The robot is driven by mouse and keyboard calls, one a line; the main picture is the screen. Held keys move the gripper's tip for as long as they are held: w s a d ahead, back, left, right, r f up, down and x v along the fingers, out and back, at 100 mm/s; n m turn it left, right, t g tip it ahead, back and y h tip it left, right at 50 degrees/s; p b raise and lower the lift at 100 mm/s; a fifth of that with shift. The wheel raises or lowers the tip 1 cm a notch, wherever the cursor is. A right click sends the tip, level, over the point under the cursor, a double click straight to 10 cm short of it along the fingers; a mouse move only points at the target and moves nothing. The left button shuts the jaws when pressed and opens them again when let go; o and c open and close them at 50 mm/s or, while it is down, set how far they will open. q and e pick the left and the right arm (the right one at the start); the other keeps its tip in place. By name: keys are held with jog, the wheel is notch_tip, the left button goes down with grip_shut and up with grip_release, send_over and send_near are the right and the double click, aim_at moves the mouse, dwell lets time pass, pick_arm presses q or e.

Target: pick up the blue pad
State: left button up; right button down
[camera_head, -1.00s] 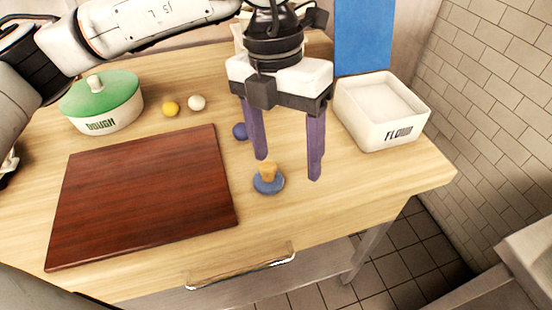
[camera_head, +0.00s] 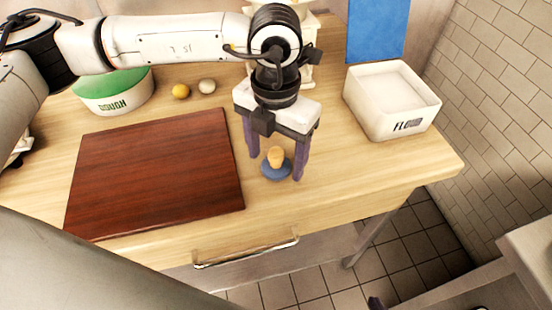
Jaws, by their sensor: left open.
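The blue pad (camera_head: 268,176) is a small round blue disc with a pale wooden knob (camera_head: 276,156) on top. It lies on the wooden table right of the dark red board. My left gripper (camera_head: 275,168) is open, pointing down, with its purple fingers around the knob, one on the left and one on the right. The right finger covers part of the disc's edge. I cannot tell whether the fingers touch the pad. My right gripper does not show.
A dark red board (camera_head: 155,175) lies on the wooden table (camera_head: 350,180) to the left. A green-lidded dough pot (camera_head: 117,97), a yellow ball (camera_head: 181,92) and a pale ball (camera_head: 207,87) are behind it. A white flour bin (camera_head: 392,125) stands right. The front right table area is clear.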

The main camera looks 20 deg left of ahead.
aim_at(276, 152)
pick_arm(q)
jog(key=shift+f, duration=0.1)
jog(key=c, duration=1.2)
jog(key=shift+o, duration=0.2)
notch_tip(276, 152, up, 10)
jog(key=shift+r+b, duration=0.1)
jog(key=shift+b, duration=0.6)
jog(key=shift+o, duration=1.2)
jog(key=shift+c, duration=0.6)
